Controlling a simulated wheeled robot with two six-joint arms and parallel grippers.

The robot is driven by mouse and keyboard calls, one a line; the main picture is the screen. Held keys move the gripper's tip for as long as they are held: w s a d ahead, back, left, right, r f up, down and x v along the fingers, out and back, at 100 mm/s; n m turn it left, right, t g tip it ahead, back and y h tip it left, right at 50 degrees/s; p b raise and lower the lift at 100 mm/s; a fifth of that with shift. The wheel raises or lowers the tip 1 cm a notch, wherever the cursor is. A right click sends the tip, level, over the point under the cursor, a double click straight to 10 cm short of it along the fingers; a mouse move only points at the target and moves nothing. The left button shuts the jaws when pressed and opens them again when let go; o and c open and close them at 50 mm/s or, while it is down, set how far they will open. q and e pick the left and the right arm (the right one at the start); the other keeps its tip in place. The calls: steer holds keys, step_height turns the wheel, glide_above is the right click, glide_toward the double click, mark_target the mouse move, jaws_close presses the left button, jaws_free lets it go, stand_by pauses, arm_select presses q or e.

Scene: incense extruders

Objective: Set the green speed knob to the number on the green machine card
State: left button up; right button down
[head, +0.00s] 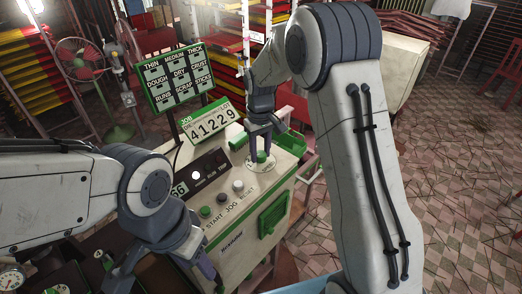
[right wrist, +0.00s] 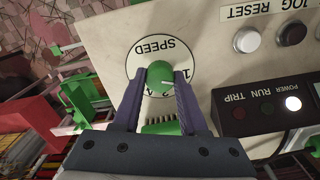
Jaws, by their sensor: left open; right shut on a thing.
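The green speed knob (right wrist: 160,76) sits on a round white dial marked SPEED (right wrist: 146,50) on the machine's cream top. My right gripper (right wrist: 158,92) is shut on the knob, one finger on each side. A white pointer line shows on the knob; some dial numbers are hidden by the fingers. In the head view the knob (head: 262,157) is under my right gripper (head: 260,142). The machine card (head: 212,120) with a green frame reads 41229 under JOB. My left gripper (head: 165,277) is open and empty at the lower left, in front of the panel.
A green-framed board (head: 178,78) with THIN, MEDIUM, THICK stands behind the card. START, JOG and RESET buttons (head: 237,186) and a dark display box (head: 205,170) sit on the panel. A lit power lamp (right wrist: 293,103) is near my right gripper.

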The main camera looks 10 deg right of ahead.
mark_target(260, 153)
steer(key=shift+w+r+n, duration=0.1)
steer(key=shift+n, duration=0.2)
steer(key=shift+c, duration=2.2)
jaws_free()
step_height(260, 153, up, 9)
steer(key=shift+b, duration=0.9)
steer(key=shift+r, duration=0.7)
